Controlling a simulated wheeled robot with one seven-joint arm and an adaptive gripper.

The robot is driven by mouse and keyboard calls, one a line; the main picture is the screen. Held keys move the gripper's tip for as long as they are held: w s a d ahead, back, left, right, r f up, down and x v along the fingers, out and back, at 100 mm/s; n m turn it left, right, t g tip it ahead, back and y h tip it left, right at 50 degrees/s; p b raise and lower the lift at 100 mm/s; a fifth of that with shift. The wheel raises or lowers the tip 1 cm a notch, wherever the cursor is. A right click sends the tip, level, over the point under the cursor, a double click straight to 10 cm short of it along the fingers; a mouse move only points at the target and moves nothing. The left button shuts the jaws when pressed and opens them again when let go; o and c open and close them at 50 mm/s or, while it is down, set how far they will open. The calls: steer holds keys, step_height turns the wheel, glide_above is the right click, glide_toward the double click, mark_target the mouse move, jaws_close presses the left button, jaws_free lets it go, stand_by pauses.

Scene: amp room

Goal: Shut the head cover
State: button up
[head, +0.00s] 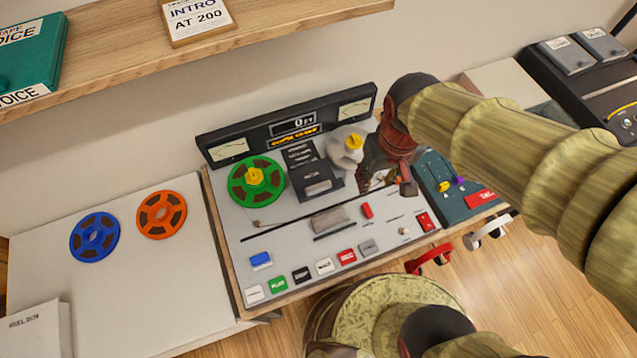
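A tape machine (275,225) stands on a wooden-edged bench. A dark, slotted piece (315,181) stands at the middle of its deck, between the two reel positions; it looks like the head cover, tilted up, but I cannot be sure. A grey block (329,219) sits on the deck in front of it. My gripper (386,187) hangs over the right side of the deck, to the right of the dark piece and apart from it. Its fingers look spread, with nothing seen held. My arm comes in from the right and hides part of the deck's right side.
A green reel (256,181) is on the left spindle, and a pale reel with a yellow hub (346,145) is on the right. Coloured buttons (302,274) line the front. Blue (94,237) and orange (162,214) reels lie on the left table. A shelf (110,66) overhangs behind.

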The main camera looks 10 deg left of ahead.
mark_target(318, 186)
steer(key=o, duration=0.6)
steer(key=w+a+f+n+g+h, duration=0.1)
steer(key=w+a+f+n+g, duration=0.1)
steer(key=a+f, duration=0.8)
step_height(318, 186, down, 2)
steer(key=shift+w+f, duration=0.2)
steer(key=shift+w, duration=0.45)
steer(key=shift+o, duration=0.7)
steer(key=shift+w+a+f, duration=0.6)
steer(key=shift+a+f, duration=0.15)
steer(key=shift+f, duration=0.05)
steer(key=shift+o, duration=1.2)
steer(key=w+a, duration=0.2)
steer(key=w, duration=0.1)
steer(key=shift+w+r+t, duration=0.1)
steer(key=shift+w+t, duration=0.1)
steer(key=shift+t, duration=0.2)
steer(key=shift+o, duration=0.2)
steer(key=shift+y, duration=0.3)
step_height(318, 186, down, 8)
steer(key=shift+r+b, duration=0.2)
steer(key=shift+b, duration=0.7)
steer(key=shift+c, duration=0.2)
